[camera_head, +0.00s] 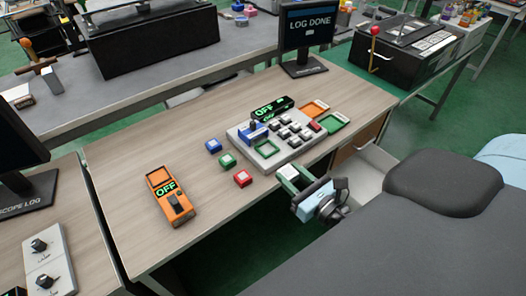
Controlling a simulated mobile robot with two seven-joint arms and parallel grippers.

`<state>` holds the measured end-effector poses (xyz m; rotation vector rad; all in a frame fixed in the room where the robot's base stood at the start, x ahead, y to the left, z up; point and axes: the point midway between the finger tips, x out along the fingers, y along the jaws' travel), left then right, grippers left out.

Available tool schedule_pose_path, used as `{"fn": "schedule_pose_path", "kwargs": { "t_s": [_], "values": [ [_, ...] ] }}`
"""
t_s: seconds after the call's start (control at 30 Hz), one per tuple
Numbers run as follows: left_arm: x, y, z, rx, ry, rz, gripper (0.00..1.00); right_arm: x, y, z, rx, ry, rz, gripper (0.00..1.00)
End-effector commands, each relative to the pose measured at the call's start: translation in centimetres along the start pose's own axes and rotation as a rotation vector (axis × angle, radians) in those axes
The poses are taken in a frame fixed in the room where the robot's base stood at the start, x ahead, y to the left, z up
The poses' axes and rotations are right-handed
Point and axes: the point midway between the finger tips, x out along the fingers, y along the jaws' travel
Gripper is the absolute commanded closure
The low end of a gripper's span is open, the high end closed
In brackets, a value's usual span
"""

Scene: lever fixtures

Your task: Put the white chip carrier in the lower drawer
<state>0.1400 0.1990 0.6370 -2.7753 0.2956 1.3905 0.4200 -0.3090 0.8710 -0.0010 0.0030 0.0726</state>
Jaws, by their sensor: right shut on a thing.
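The white chip carrier (288,172) is a small block with a white top, held off the front edge of the wooden desk (130,185). My right gripper (294,178) is shut on it, with its fingers on either side. An open drawer (372,172) with pale walls sticks out from under the desk's right end, to the right of the gripper. A wooden drawer front or cabinet panel (360,138) shows above it. The drawer's floor is partly hidden. My left gripper is not in view.
Blue (213,146), green (228,160) and red (242,178) carriers lie on the desk. A grey key panel (270,158) stands behind the gripper, an orange switch box (171,198) to the left. A monitor (308,28) stands at the back.

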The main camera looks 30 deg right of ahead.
Motion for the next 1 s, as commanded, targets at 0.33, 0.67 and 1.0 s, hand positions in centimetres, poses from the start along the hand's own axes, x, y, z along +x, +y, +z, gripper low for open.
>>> {"fn": "schedule_pose_path", "kwargs": {
  "t_s": [0.33, 0.67, 1.0],
  "values": [
    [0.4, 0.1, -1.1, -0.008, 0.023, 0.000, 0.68, -0.1, -0.8, -1.1, 0.001, -0.003, 0.005, 0.84],
    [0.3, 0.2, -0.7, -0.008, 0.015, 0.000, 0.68, 0.2, -0.9, -1.0, 0.001, -0.005, 0.006, 0.84],
    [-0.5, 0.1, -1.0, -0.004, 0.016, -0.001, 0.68, 6.5, -2.9, -1.4, 0.001, -0.009, 0.004, 0.84]
  ]
}}
